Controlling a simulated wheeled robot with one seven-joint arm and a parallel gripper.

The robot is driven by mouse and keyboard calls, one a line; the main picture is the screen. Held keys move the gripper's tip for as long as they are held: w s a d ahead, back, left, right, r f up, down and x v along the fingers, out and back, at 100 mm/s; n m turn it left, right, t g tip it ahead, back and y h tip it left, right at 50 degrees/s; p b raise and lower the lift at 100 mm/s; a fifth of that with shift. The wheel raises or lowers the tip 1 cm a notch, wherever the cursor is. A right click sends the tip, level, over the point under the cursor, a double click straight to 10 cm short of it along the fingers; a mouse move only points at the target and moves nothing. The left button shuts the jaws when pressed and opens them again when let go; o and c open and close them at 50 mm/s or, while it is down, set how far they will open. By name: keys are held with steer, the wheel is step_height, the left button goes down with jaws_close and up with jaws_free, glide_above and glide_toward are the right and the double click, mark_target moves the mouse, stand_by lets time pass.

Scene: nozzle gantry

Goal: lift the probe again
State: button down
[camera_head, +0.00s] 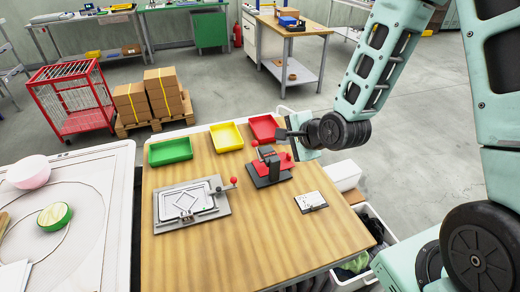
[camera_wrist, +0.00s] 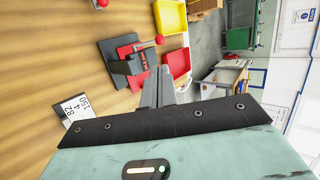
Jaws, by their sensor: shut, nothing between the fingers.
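A black stand (camera_head: 268,170) with a red plate and a red ball-ended lever is on the wooden table; it also shows in the wrist view (camera_wrist: 126,65). I cannot clearly make out a separate probe; it may be part of this stand. My gripper (camera_head: 283,136) is above and beyond the stand, near the red tray. Its fingers (camera_wrist: 160,82) are shut and empty, apart from the stand and its lever. A grey plate fixture (camera_head: 163,214) with a diamond outline and a red-knobbed lever lies to the left. A small card with numbers (camera_head: 310,202) lies to the right.
A green tray (camera_head: 170,151), a yellow tray (camera_head: 226,137) and a red tray (camera_head: 264,128) line the table's far edge. A white work surface (camera_head: 85,225) with a pink bowl (camera_head: 28,172) adjoins at left. The table's front is clear.

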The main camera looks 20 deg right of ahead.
mark_target(257, 144)
steer(key=p+x, duration=0.1)
steer(key=x, duration=1.1)
steer(key=shift+w+p, duration=0.2)
steer(key=shift+p, duration=0.2)
steer(key=shift+f, duration=0.1)
steer(key=shift+w+a+f+b, duration=0.1)
steer(key=shift+w+f+b, duration=0.35)
steer(key=shift+b, duration=0.35)
steer(key=shift+w+f+b, duration=0.15)
steer(key=shift+w+b, duration=0.2)
steer(key=shift+b, duration=0.45)
steer(key=shift+s, duration=0.1)
